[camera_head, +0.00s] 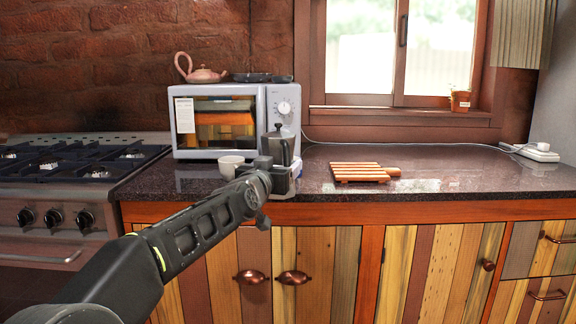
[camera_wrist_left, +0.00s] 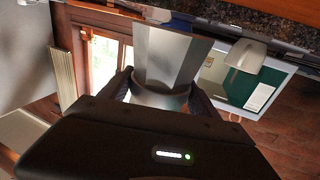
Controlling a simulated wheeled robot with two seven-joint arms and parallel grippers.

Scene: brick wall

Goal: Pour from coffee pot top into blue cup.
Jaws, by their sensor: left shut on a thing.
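A dark metal coffee pot (camera_head: 277,148) with a black handle stands upright, as far as I can tell, in front of the microwave. My left gripper (camera_head: 274,172) is shut on it from the front and hides its lower part. In the left wrist view, the silver faceted pot (camera_wrist_left: 168,55) is between the two dark fingers of my left gripper (camera_wrist_left: 160,92). A pale, whitish cup (camera_head: 230,165) stands on the counter just left of the pot; it also shows in the left wrist view (camera_wrist_left: 246,54). No clearly blue cup shows. My right gripper is not in view.
A slatted wooden board (camera_head: 358,173) lies to the right. A gas stove (camera_head: 75,165) is at the left.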

